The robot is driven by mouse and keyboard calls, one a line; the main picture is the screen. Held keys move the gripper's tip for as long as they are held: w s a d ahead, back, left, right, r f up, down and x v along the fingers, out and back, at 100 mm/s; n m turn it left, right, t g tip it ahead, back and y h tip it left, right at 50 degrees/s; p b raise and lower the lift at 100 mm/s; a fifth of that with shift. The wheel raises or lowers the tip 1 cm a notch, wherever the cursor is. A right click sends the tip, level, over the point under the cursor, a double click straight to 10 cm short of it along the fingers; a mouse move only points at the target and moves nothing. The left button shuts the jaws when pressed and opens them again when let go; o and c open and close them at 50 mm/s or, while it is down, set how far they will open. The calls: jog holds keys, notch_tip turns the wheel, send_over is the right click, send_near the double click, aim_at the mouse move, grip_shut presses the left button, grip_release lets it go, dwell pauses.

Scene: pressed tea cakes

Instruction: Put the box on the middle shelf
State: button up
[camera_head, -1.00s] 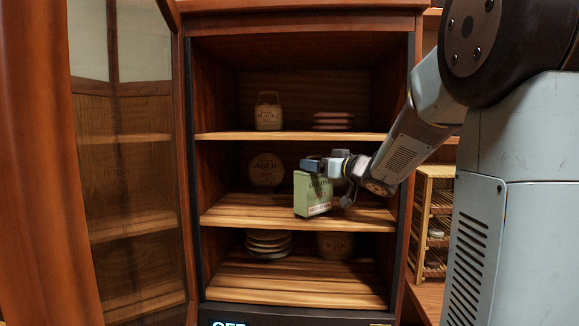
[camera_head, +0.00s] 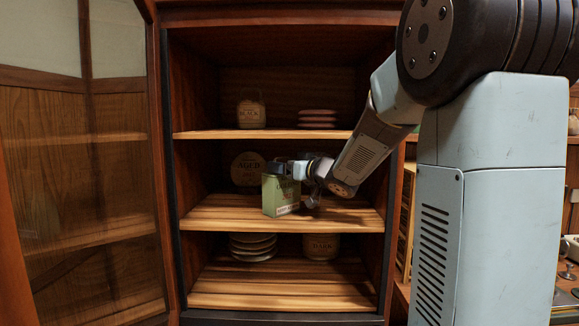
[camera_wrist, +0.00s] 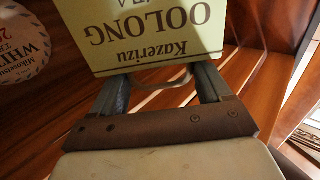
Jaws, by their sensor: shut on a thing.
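A green box (camera_head: 281,196) with a pale label stands roughly upright in the middle compartment of the open cabinet. My gripper (camera_head: 286,170) is shut on its upper part. The box is over the wooden middle shelf (camera_head: 222,212), near its centre; I cannot tell whether its base touches the boards. In the wrist view the box (camera_wrist: 150,32) reads "Kazerizu OOLONG", upside down, between the two fingers (camera_wrist: 160,85). The wrist view hides its base.
A round tea cake (camera_head: 248,168) stands at the back left of the middle shelf. The top shelf holds a labelled container (camera_head: 251,114) and stacked pink discs (camera_head: 317,119). Stacked plates (camera_head: 253,246) and another container (camera_head: 321,246) are below. The glass door (camera_head: 85,200) is open at left.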

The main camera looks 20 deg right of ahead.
jog(key=o, duration=1.4)
jog(key=shift+o, duration=0.2)
jog(key=shift+d, duration=0.1)
jog(key=s+d+m+h, duration=0.4)
jog(key=s+d+h, duration=0.4)
jog(key=s, duration=0.6)
jog(key=s+a+f+g, duration=0.2)
jog(key=s+f+g, duration=0.1)
jog(key=s, duration=0.4)
jog(key=s+a+f+m+g, duration=0.1)
jog(key=s+a+f+g, duration=0.2)
jog(key=s, duration=0.5)
jog(key=s+a+f+g, duration=0.3)
jog(key=s+f, duration=0.3)
jog(key=s, duration=0.2)
jog(key=shift+f+m+g, duration=0.15)
jog(key=shift+m+g, duration=0.15)
jog(key=shift+g, duration=0.4)
